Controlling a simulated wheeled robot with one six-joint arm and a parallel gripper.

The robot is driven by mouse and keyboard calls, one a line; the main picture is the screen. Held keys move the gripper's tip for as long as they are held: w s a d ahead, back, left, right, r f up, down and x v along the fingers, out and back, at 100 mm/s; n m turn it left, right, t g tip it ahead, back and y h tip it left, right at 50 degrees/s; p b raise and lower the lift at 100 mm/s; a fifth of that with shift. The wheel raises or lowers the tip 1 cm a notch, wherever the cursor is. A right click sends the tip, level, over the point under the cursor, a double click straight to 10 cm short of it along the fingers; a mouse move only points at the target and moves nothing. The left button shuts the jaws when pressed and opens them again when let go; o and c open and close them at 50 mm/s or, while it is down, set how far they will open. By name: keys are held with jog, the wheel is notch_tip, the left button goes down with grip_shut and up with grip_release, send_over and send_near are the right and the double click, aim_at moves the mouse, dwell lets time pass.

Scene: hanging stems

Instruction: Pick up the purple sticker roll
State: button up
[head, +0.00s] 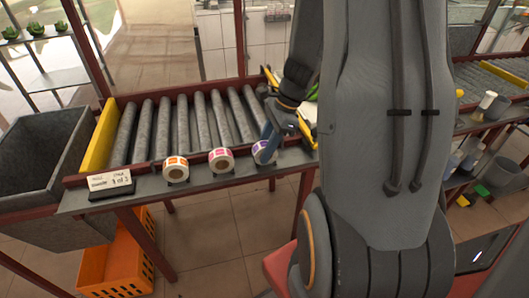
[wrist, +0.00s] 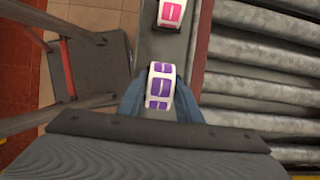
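The purple sticker roll (wrist: 160,85) is white with purple labels and stands on its edge on the grey ledge. In the head view the purple sticker roll (head: 263,153) is the rightmost of three rolls, partly hidden by my gripper (head: 271,132). In the wrist view my gripper (wrist: 160,98) has one blue finger on each side of the roll, spread apart. I cannot tell whether either finger touches the roll. The pink sticker roll (head: 221,160) and orange sticker roll (head: 176,169) stand to its left, apart from it.
Grey rollers (head: 180,122) lie behind the ledge (head: 205,178) within a dark red frame. A label stand (head: 110,182) sits at the ledge's left end. A grey bin (head: 45,150) and an orange crate (head: 112,268) are at the left. Yellow items (head: 307,130) lie behind my gripper.

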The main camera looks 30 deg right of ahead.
grip_shut()
jog(key=shift+r, duration=0.1)
